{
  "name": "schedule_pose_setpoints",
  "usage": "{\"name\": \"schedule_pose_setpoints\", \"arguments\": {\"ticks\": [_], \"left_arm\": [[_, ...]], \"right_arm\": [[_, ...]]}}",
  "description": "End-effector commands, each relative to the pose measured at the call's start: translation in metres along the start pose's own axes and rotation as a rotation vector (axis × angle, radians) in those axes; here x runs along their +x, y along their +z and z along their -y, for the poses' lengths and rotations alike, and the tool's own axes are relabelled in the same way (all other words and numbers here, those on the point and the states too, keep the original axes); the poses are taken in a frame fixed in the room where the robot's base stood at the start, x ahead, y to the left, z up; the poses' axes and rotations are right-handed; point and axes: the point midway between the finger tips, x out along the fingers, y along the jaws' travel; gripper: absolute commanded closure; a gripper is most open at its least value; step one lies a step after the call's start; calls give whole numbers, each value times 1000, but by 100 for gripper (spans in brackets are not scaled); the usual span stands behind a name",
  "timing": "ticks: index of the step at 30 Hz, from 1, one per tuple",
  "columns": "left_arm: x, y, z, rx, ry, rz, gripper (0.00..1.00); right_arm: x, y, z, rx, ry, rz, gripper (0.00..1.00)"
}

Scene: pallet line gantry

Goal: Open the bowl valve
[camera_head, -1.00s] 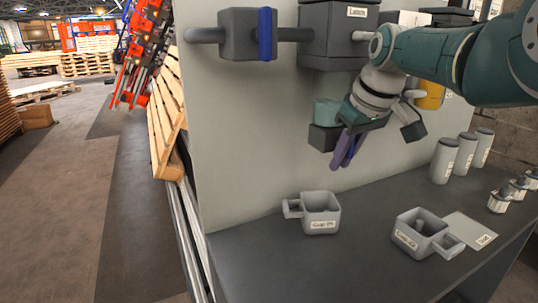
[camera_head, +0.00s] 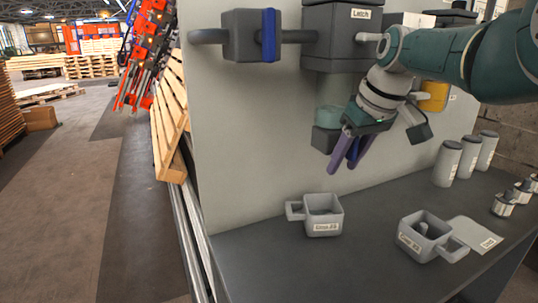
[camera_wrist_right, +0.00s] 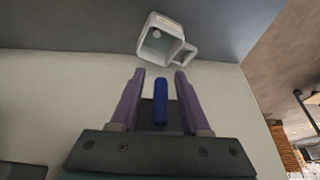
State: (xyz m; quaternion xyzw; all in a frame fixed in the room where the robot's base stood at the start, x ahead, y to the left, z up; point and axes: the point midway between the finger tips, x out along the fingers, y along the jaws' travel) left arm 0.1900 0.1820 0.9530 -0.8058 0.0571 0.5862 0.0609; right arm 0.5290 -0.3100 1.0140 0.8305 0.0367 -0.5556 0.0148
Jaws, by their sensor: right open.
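My right gripper (camera_head: 346,168) is open in front of the panel, below the box labelled "Latch" (camera_head: 342,38). A blue lever (camera_wrist_right: 160,102) lies between its two purple fingers in the wrist view, with gaps on both sides. In the head view the blue lever (camera_head: 353,150) is partly hidden by the fingers. It appears to belong to the dark fitting (camera_head: 325,140) under the box; their joint is hidden. A second blue lever (camera_head: 269,36) stands upright on a grey pipe block (camera_head: 240,36) at upper left. I cannot read which lever is the bowl valve. My left gripper is not in view.
A grey handled cup (camera_head: 322,216) stands on the dark bench (camera_head: 270,265) below the gripper; it also shows in the wrist view (camera_wrist_right: 165,40). Another cup (camera_head: 415,243) is beside a labelled card (camera_head: 475,235). Canisters (camera_head: 446,163) stand at right. A wooden pallet (camera_head: 170,120) is left of the panel.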

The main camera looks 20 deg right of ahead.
Motion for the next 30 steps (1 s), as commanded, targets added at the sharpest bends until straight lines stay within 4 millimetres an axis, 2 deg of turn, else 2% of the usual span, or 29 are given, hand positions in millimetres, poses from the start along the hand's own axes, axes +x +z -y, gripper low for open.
{"name": "schedule_pose_setpoints", "arguments": {"ticks": [5, 8, 13, 18, 24, 30], "left_arm": [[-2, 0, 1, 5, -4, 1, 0], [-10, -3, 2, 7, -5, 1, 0], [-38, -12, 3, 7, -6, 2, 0], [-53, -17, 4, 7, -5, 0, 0], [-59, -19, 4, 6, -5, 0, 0], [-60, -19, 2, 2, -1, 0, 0]], "right_arm": [[-2, -1, 0, -1, 1, -1, 53], [-8, -2, 0, -1, 1, -1, 53], [-32, -3, 0, -1, 2, 0, 53], [-56, -2, 0, -1, 2, -2, 53], [-81, -1, 0, -1, 2, -2, 53], [-97, 0, 0, 0, 1, -1, 53]]}}
